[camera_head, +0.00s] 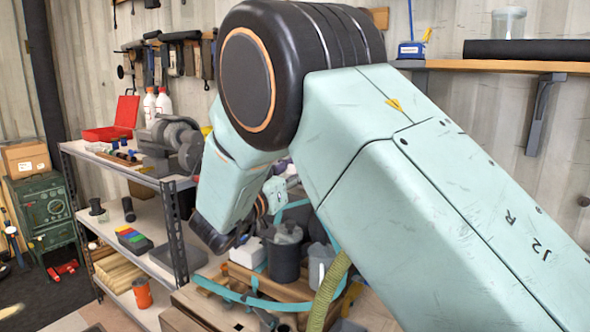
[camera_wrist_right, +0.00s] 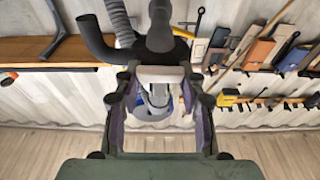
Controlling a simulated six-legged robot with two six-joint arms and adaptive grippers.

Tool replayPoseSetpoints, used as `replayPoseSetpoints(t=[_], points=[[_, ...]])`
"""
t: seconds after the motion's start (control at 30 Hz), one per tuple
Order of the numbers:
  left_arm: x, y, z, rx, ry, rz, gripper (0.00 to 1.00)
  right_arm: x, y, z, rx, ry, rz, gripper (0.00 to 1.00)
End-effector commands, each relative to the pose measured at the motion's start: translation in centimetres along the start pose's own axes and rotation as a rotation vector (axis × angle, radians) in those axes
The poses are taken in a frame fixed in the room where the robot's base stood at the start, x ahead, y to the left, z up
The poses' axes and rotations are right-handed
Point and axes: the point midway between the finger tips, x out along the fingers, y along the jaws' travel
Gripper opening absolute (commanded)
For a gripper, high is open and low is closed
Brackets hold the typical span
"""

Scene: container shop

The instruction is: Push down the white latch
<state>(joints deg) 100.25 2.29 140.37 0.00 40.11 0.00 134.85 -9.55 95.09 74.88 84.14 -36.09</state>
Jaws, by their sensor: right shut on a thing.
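In the right wrist view, the white latch (camera_wrist_right: 160,73) shows as a pale, short bar between the fingers of my right gripper (camera_wrist_right: 160,86). The fingers stand on either side of it and the gripper is shut on it. A black handle-like part (camera_wrist_right: 160,25) and a grey ribbed hose (camera_wrist_right: 117,20) lie just beyond it. A dark grey bucket (camera_head: 283,260) stands below the arm. My left gripper is not in view.
A metal shelf unit (camera_head: 150,253) stands left with a red case (camera_head: 117,122) and grey machine (camera_head: 178,145) on top. A wooden wall shelf (camera_head: 500,65) is at upper right. A white box (camera_head: 246,250) and a pale bucket (camera_head: 320,268) sit close to the dark bucket.

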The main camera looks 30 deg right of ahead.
Motion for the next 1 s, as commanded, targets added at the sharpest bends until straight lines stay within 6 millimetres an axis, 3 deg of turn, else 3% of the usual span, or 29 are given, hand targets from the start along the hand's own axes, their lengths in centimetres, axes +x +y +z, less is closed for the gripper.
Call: replayPoseSetpoints(t=[0.07,0.1,0.33,0.7,1.0], points=[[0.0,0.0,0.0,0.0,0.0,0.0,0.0,0.1,0.0,0.0,-0.001,-0.002,0.001,0.09],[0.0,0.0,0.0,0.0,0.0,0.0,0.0,0.1,0.0,0.0,-0.001,-0.002,0.001,0.44],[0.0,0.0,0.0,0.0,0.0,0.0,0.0,0.1,0.0,0.0,0.0,-0.002,0.001,0.63],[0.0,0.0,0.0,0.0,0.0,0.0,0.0,0.1,0.0,-0.5,0.002,-0.001,0.001,0.64],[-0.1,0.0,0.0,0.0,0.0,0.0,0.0,1.1,0.1,-5.5,0.005,0.001,0.001,0.64]])
